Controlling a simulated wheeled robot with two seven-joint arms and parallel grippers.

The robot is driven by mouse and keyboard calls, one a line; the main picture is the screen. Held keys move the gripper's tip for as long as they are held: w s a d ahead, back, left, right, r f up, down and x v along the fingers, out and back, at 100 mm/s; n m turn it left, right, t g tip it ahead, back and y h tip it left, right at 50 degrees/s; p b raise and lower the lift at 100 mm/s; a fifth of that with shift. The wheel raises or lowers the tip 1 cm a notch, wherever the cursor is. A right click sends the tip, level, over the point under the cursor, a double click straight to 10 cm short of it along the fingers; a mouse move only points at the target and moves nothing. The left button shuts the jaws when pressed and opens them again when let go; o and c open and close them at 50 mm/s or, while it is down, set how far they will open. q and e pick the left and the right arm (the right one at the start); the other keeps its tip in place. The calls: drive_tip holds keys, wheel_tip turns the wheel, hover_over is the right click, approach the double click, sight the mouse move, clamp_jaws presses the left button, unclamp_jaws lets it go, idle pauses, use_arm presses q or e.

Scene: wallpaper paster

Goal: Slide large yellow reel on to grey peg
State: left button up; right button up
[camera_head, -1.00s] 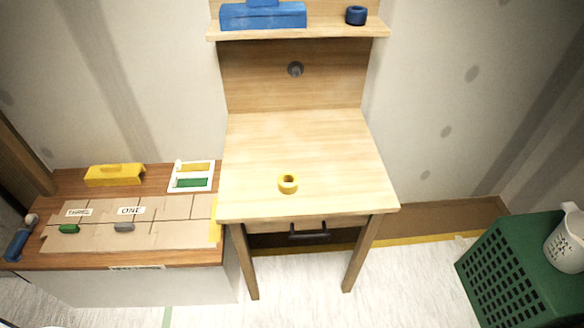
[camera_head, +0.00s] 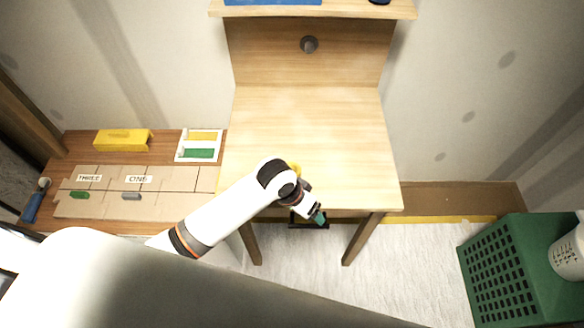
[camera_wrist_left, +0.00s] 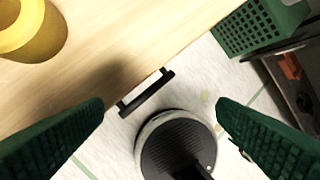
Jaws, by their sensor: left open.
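The yellow reel (camera_head: 295,168) is on the wooden desk (camera_head: 300,125), mostly hidden behind my left arm in the head view. In the left wrist view the reel (camera_wrist_left: 38,38) is at the top left, its top ring and side showing. The grey peg (camera_head: 310,44) sticks out of the desk's upright back board. My left gripper (camera_head: 318,215) is at the desk's front edge, near the reel. In the left wrist view its green fingers (camera_wrist_left: 160,104) are wide apart with nothing held between them; the reel is outside them. My right gripper is not seen.
A black drawer handle (camera_wrist_left: 146,92) is at the desk's front. A shelf (camera_head: 350,9) runs above the peg. A side table with a yellow block (camera_head: 122,139) and a white tray (camera_head: 180,154) stands left. A green crate (camera_head: 505,270) stands right. Most of the desktop is clear.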

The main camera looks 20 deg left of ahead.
use_arm(q)
drive_tip(key=w+a+r+g+y+p, duration=0.1)
drive_tip(key=w+a+r+g+y, duration=0.15)
drive_tip(key=w+a+r, duration=0.6)
drive_tip(key=shift+n+t+y, duration=0.25)
drive_tip(key=shift+n+y, duration=0.1)
drive_tip(key=shift+n, duration=0.05)
drive_tip(key=w+f, duration=0.1)
drive_tip(key=f, duration=0.2)
drive_tip(key=d+f+p, duration=0.1)
drive_tip(key=f, duration=0.3)
drive_tip(key=w+f+p, duration=0.1)
drive_tip(key=f, duration=0.3)
drive_tip(key=shift+w+d, duration=0.25)
drive_tip(key=shift+w, duration=0.1)
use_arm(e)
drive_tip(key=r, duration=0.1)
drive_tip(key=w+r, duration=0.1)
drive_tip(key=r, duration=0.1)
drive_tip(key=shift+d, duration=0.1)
use_arm(q)
drive_tip(key=c, duration=1.1)
